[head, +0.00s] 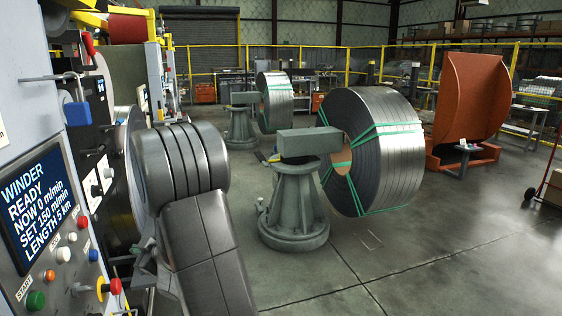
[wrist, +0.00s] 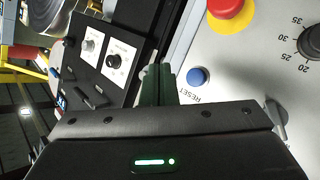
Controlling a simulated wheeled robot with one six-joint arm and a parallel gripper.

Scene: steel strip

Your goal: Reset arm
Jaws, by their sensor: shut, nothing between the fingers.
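My gripper (wrist: 158,84) is shut and empty, its dark green fingertips together in the wrist view. Just right of the fingertips is a round blue button (wrist: 197,75) with the printed word RESET beside it, on a light grey panel (wrist: 250,80). The fingers look apart from the button in the picture, but their height over the panel cannot be told.
A red mushroom button (wrist: 228,8) on yellow and a black dial (wrist: 312,40) are near the blue button. In the head view, the winder screen (head: 38,213) reads READY, 0 m/min.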

